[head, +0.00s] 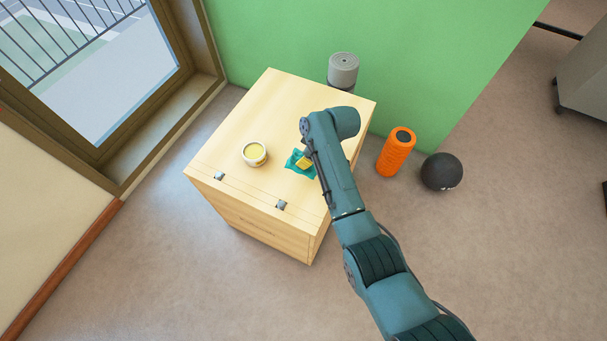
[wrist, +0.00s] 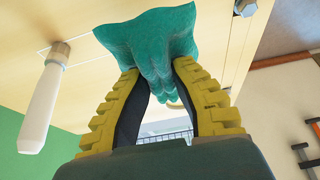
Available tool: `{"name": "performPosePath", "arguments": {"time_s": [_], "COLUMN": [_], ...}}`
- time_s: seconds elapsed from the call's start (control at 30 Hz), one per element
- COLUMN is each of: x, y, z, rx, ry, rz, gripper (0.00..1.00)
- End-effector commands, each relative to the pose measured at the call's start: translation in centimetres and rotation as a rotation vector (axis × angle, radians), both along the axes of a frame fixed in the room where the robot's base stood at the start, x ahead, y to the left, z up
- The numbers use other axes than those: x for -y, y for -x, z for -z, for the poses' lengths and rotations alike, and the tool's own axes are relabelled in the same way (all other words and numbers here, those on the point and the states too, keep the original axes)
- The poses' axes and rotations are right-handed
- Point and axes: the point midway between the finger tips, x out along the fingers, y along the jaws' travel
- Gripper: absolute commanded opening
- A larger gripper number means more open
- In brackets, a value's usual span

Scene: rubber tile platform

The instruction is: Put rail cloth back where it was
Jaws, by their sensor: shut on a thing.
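The teal cloth (head: 293,162) is at the wooden box top, to the right of the round tin. In the wrist view the cloth (wrist: 145,35) is bunched, with its middle pinched between two yellow ribbed fingers and its edges spread against the pale wood. My gripper (head: 304,160) is shut on it. In the wrist view my gripper (wrist: 158,80) has cloth folds hanging between its fingers. My arm hides part of the box top to the right of the cloth. I cannot tell whether the cloth rests on the wood or hangs just above it.
The wooden box (head: 262,100) has metal fittings near its front edge. A round tin with yellow contents (head: 255,153) stands on it, left of the cloth. On the floor to the right are an orange roller (head: 396,153) and a black ball (head: 441,172). A grey cylinder (head: 343,70) stands behind.

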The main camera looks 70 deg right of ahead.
Motion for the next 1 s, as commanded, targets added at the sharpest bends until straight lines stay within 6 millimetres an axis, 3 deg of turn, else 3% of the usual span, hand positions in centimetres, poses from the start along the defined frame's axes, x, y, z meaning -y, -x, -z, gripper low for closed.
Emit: {"name": "performPosePath", "arguments": {"time_s": [0.03, 0.37, 0.77, 0.8, 0.87, 1.0], "x": [0.0, -0.1, -0.1, -0.1, -0.1, -0.1], "y": [0.0, 0.0, 0.0, -0.1, -0.1, -0.1], "z": [1.7, 7.4, 8.1, 7.9, 7.9, 7.9], "rx": [-0.001, -0.001, 0.000, 0.000, 0.000, 0.000], "ry": [-0.001, 0.000, 0.001, 0.001, 0.001, 0.001], "rz": [0.000, 0.001, 0.000, 0.000, 0.000, 0.000], "gripper": [0.00, 0.00, 0.00, 0.32, 0.44, 0.44]}}
